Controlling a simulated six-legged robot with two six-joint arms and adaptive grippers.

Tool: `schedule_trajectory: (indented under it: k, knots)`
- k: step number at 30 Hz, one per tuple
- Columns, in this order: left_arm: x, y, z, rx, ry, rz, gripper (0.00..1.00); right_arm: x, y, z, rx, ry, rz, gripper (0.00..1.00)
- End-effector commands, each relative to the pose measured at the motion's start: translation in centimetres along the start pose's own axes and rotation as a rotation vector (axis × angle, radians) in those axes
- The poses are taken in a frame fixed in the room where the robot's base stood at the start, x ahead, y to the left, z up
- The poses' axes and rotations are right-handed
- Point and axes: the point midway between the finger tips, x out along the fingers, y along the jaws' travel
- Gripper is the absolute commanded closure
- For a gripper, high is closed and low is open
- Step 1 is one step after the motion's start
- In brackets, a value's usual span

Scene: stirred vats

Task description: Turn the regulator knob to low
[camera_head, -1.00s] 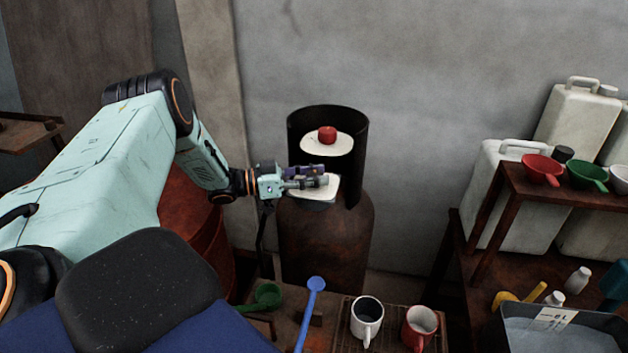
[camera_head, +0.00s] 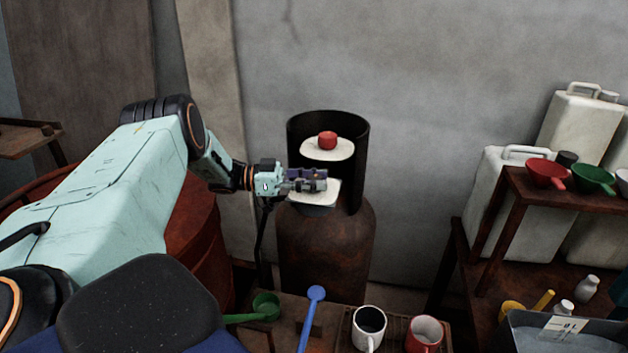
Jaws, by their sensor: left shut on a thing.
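A rusty gas cylinder (camera_head: 325,255) stands upright against the wall with a dark open collar (camera_head: 361,165) around its top. Inside the collar, a red knob (camera_head: 327,140) sits above a white plate (camera_head: 328,151). A second white plate (camera_head: 327,194) is lower, at the collar's opening. My left gripper (camera_head: 318,182) reaches in from the left in front of this lower plate. It is shut on the regulator knob, which its fingers hide. I cannot read the knob's setting. The red knob above is untouched. My right gripper is out of view.
A low bench in front holds a green scoop (camera_head: 265,307), a blue ladle (camera_head: 315,294), a white mug (camera_head: 369,326) and a red mug (camera_head: 424,333). A rusty shelf (camera_head: 515,200) with jugs and funnels stands right. A dark hose (camera_head: 262,245) hangs left of the cylinder.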

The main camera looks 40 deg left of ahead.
Motion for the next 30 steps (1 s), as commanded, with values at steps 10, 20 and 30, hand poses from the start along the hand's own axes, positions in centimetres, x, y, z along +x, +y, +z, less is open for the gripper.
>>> schedule_trajectory:
  k: [10,20,30]
  knots:
    - [0.1,0.0,0.0,-0.001,0.0,0.0,0.4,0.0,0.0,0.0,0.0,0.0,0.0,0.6]
    - [-0.3,0.0,0.0,0.0,0.0,-0.002,0.4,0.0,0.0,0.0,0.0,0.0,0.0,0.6]
    - [-6.2,0.0,0.1,0.001,-0.002,-0.004,0.4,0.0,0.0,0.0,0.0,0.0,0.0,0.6]
